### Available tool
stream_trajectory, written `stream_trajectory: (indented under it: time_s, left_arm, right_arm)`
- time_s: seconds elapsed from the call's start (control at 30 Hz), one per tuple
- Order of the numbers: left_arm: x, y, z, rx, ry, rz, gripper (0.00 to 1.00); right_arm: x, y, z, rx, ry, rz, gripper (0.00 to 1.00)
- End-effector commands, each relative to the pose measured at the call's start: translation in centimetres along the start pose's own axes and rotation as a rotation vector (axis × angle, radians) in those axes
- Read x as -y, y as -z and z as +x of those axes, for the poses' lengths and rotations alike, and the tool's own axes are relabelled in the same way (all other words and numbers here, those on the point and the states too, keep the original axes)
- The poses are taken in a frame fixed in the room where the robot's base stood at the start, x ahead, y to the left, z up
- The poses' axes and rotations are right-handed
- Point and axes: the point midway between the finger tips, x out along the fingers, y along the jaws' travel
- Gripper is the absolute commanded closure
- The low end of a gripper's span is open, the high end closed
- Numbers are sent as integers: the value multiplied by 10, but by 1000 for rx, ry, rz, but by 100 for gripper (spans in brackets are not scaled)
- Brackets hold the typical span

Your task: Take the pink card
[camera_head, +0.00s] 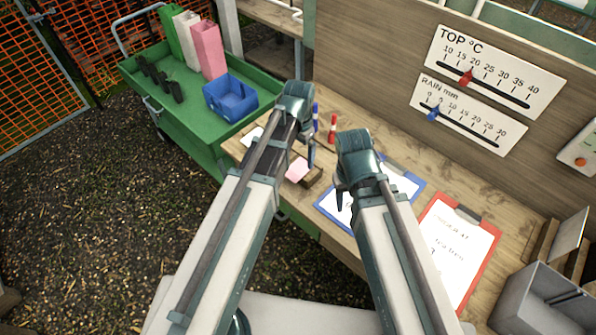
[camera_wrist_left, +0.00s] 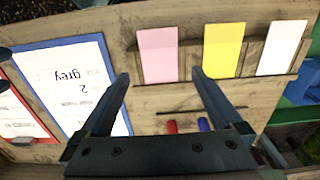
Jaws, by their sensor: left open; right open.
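The pink card (camera_head: 298,169) stands in a wooden holder (camera_head: 314,178) on the bench; in the left wrist view the pink card (camera_wrist_left: 157,54) is first in a row with a yellow card (camera_wrist_left: 223,50) and a white card (camera_wrist_left: 282,47). My left gripper (camera_head: 298,152) is open over the holder. In its wrist view the open fingertips (camera_wrist_left: 161,74) appear on either side of the pink card's lower end, with nothing held; whether they touch it I cannot tell. The yellow card is hidden by my left arm in the head view. My right gripper (camera_head: 342,200) is open and empty over the blue clipboard.
A blue clipboard (camera_head: 410,188) and a red clipboard (camera_head: 460,250) lie to the right. A red marker (camera_head: 332,128) and a blue marker (camera_head: 316,115) stand behind the holder. A green cart (camera_head: 190,135) with a blue bin (camera_head: 232,98) is at left; a grey box (camera_head: 550,300) is at right.

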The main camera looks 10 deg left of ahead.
Motion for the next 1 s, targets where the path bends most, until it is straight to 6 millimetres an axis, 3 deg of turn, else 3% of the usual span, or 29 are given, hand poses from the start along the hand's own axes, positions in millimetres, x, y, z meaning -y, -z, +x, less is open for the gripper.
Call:
stream_trajectory:
  time_s: [0.4, 0.7, 1.0]
  left_arm:
    - [0, -4, 49, 0, 0, 0, 0]
    - [0, -4, 48, 0, 0, 0, 0]
    - [0, -4, 48, 0, 0, 0, 54]
  right_arm:
    - [5, 3, 48, 0, 0, 1, 50]
    - [5, 3, 48, 0, 0, 1, 50]
    - [5, 3, 48, 0, 0, 1, 50]
